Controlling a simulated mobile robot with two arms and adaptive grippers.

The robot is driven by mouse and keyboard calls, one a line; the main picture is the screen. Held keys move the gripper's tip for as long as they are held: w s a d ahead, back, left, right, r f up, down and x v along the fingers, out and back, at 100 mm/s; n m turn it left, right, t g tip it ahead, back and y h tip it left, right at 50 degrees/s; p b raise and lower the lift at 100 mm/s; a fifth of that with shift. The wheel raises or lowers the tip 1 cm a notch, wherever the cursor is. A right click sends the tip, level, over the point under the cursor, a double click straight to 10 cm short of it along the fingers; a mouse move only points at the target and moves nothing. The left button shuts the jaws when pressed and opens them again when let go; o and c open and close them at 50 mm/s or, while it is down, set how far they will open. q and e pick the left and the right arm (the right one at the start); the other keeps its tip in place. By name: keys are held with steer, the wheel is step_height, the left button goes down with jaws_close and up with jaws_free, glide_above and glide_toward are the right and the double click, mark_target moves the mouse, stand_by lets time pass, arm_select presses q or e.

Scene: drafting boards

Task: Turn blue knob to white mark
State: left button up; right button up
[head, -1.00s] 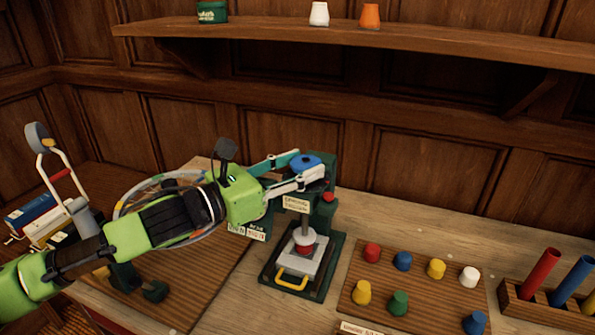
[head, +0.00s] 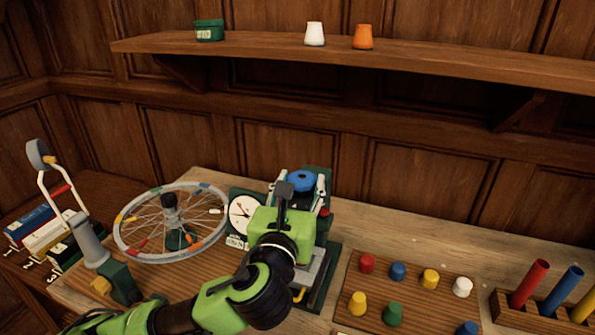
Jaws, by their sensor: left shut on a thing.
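The blue knob (head: 300,180) is a round disc with a dark centre, on top of a green press-like device (head: 327,236). My left gripper (head: 301,187) is shut on the blue knob, with a finger on each side of it. My left arm reaches it from the front and hides much of the device. I cannot make out a white mark around the knob. My right gripper is not in view.
A white-faced dial (head: 243,212) and a spoked wheel (head: 133,249) with coloured marks stand left of the device. A board of coloured pegs (head: 480,296) and a rack of coloured tubes (head: 511,309) lie right. A shelf (head: 440,59) runs above.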

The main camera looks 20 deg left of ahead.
arm_select(q)
steer(key=n+g+y+p, duration=0.1)
steer(key=n+y+p, duration=0.1)
steer(key=y, duration=0.1)
steer(key=n+g+y+p, duration=0.1)
steer(key=n+y+p, duration=0.1)
steer(key=y+p, duration=0.1)
steer(key=d+n+g+y+p, duration=0.1)
steer(key=n+g+y+p, duration=0.1)
steer(key=y, duration=0.1)
steer(key=shift+w+d+r+n+y+p, duration=0.1)
steer(key=shift+w+r+n+y+p, duration=0.1)
steer(key=shift+r+n+y+p, duration=0.1)
steer(key=shift+f+n+g+y+p, duration=0.1)
steer(key=shift+n+g+y+p, duration=0.2)
steer(key=shift+n+g+y, duration=0.1)
steer(key=n+g+y, duration=0.1)
steer(key=n+g+y+p, duration=0.1)
steer(key=shift+w+d+f+g+y, duration=0.2)
steer(key=shift+g+y, duration=0.1)
steer(key=shift+g, duration=0.1)
steer(key=shift+w+n+g+y, duration=0.15)
steer(key=shift+n+g+y, duration=0.85)
steer(key=shift+n+g, duration=0.8)
steer(key=shift+f+g, duration=0.1)
steer(key=shift+g, duration=0.4)
steer(key=shift+a, duration=0.1)
steer(key=o, duration=1.1)
steer(key=shift+w+a, duration=0.15)
steer(key=shift+a, duration=0.05)
